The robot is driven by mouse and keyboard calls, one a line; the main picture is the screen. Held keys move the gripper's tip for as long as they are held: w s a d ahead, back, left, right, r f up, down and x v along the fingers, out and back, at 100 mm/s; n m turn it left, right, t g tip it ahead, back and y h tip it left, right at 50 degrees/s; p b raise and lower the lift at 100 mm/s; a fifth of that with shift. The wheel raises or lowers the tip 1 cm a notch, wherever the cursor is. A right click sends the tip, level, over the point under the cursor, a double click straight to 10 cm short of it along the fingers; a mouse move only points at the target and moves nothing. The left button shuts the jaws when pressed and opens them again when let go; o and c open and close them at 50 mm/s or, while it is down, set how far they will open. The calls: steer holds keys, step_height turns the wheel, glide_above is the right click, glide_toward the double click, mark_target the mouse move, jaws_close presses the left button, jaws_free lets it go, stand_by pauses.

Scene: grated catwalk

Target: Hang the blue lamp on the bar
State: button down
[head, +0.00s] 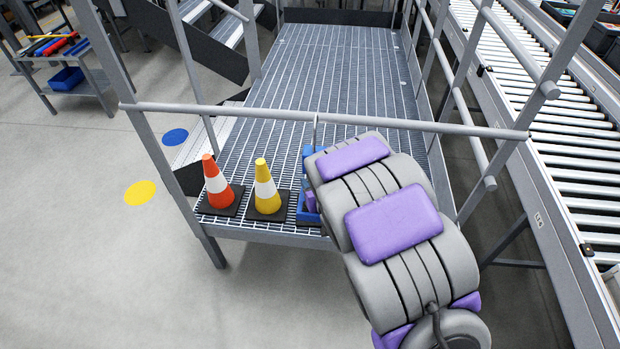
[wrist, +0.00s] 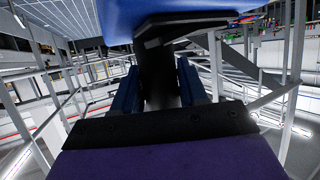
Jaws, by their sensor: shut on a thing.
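The bar (head: 230,112) is a grey horizontal rail across the near end of the catwalk in the head view. My gripper (wrist: 158,88) is shut on a dark part under the blue lamp (wrist: 180,18), whose blue body fills the top of the wrist view. In the head view my arm hides most of the gripper and lamp; blue parts show at the arm's left edge, just below the bar. A thin grey hook (head: 315,128) rises there to the bar. I cannot tell whether it passes over the bar or stays beside it.
An orange cone (head: 216,182) and a yellow cone (head: 265,187) stand on the grated deck (head: 330,70), left of my arm. A roller conveyor (head: 565,130) runs along the right. A cart with tools (head: 65,60) stands far left. Open floor lies at the left front.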

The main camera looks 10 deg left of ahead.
steer(key=w+a, duration=0.2)
steer(key=a, duration=0.1)
steer(key=shift+w+a+f, duration=0.1)
steer(key=shift+w+f, duration=0.1)
steer(key=shift+w, duration=0.15)
steer(key=w+d+f, duration=0.1)
steer(key=w+f, duration=0.2)
steer(key=w, duration=0.3)
steer(key=shift+d+f, duration=0.35)
steer(key=shift+d, duration=0.05)
steer(key=c, duration=0.9)
jaws_free()
steer(key=shift+d, duration=0.1)
steer(key=shift+o, duration=1.9)
steer(key=shift+a+f, duration=0.1)
steer(key=shift+a, duration=0.25)
